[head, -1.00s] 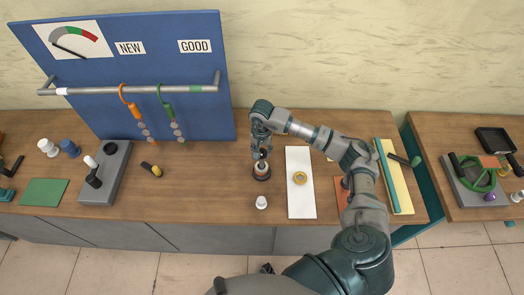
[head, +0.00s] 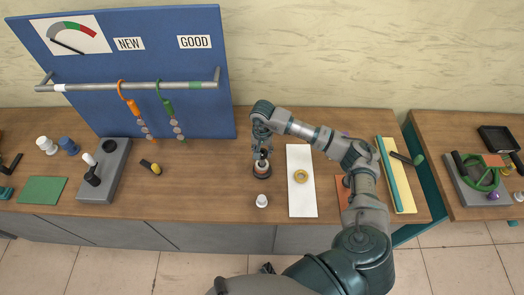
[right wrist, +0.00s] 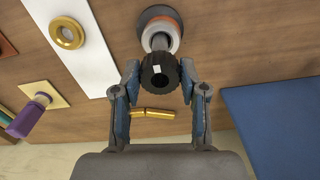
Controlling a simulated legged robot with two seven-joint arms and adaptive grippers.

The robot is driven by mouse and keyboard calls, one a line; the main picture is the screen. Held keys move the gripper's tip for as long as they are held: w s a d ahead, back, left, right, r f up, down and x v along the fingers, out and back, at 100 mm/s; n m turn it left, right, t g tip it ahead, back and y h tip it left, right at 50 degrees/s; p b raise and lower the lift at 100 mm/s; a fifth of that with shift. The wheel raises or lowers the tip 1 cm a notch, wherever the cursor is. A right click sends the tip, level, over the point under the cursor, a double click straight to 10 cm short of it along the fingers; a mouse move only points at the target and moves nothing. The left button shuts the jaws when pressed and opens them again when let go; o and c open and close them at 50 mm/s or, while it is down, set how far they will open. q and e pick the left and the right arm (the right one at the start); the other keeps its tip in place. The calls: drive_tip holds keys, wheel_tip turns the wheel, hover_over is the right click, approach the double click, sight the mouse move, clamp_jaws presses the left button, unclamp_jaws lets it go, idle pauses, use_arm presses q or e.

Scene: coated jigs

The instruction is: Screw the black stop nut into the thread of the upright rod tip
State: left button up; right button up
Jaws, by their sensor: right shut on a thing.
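The black stop nut (right wrist: 159,70) is a ribbed dark cylinder with a small pale square mark in its centre. My right gripper (right wrist: 160,78) is shut on it, with one finger on each side; it also shows in the head view (head: 262,154). The upright rod (right wrist: 160,42) shows as a grey stem just beyond the nut, rising from a round dark base (right wrist: 146,18) with white and orange rings. The base also shows in the head view (head: 262,171). The nut covers the rod tip, and I cannot tell whether the threads are engaged. My left gripper is not in view.
A white strip (head: 302,200) with a yellow ring (head: 301,176) lies right of the base. A white knob (head: 262,200) stands in front. A blue board (head: 205,115) rises behind to the left. Table (head: 205,190) to the left is mostly clear.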

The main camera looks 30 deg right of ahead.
drive_tip(key=shift+f, duration=0.4)
drive_tip(key=o, duration=1.2)
drive_tip(key=shift+o, duration=0.2)
wheel_tip(320, 180, up, 12)
drive_tip(key=shift+f, duration=0.1)
